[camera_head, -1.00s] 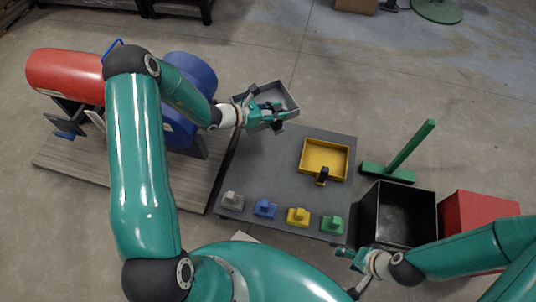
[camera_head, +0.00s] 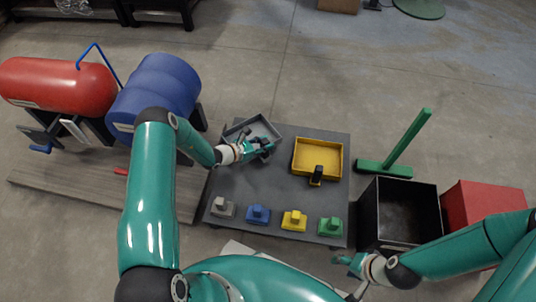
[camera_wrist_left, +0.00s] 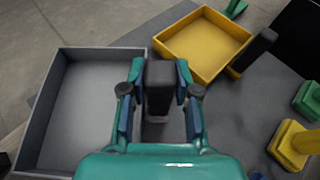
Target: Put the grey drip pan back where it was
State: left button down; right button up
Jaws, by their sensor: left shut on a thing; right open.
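The grey drip pan (camera_head: 252,127) is an open rectangular tray at the far left corner of the dark grey table (camera_head: 268,182). In the left wrist view the pan (camera_wrist_left: 84,105) lies to the left, empty inside. My left gripper (camera_head: 264,147) is shut on the pan's dark handle (camera_wrist_left: 158,88), which stands between the two fingers. Whether the pan touches the table top cannot be told. My right gripper (camera_head: 345,262) is open and empty near the table's front right corner, low in the head view.
A yellow pan (camera_head: 318,158) with a black handle sits right of the grey pan. Grey, blue, yellow and green blocks (camera_head: 258,214) line the table's front edge. A black bin (camera_head: 398,232), red box (camera_head: 480,204) and green stand (camera_head: 398,150) are to the right; red and blue drums (camera_head: 156,92) are left.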

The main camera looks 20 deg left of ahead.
pick_arm(q)
notch_tip(320, 180, down, 5)
jog(key=shift+r+b, duration=0.1)
jog(key=shift+b, duration=0.85)
jog(key=c, duration=1.3)
grip_release()
jog(key=o, duration=0.4)
jog(key=shift+o, duration=0.2)
